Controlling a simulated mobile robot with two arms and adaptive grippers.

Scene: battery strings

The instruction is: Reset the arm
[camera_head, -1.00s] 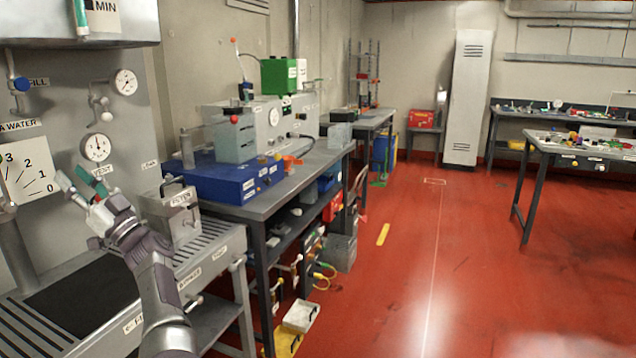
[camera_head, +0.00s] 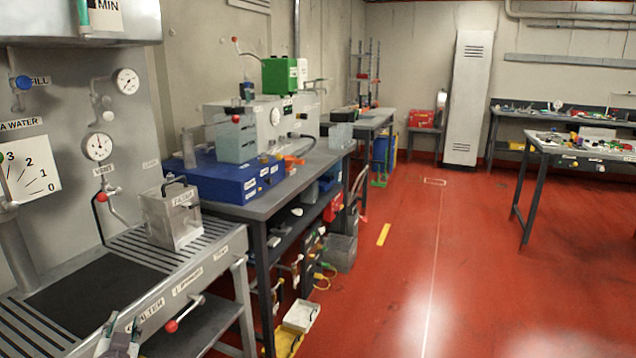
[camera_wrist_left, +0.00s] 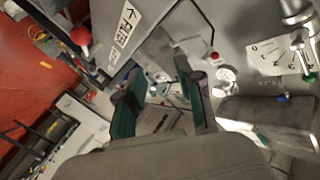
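My left gripper (camera_head: 120,335) shows at the bottom left edge of the head view, low in front of the grey slatted bench (camera_head: 190,268). Its two green-tipped fingers stand apart with nothing between them; in the left wrist view the fingers (camera_wrist_left: 158,80) are also spread and empty. Most of the left arm is out of the head view. The vent valve (camera_head: 101,197) with its red knob is on the wall panel, clear of the gripper. My right gripper is not in view.
A metal box (camera_head: 172,215) with a handle stands on the slatted bench. A lever with a red knob (camera_head: 171,326) sticks out from the bench front, close right of the gripper. A long workbench (camera_head: 262,207) stands beyond. The red floor (camera_head: 480,270) to the right is clear.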

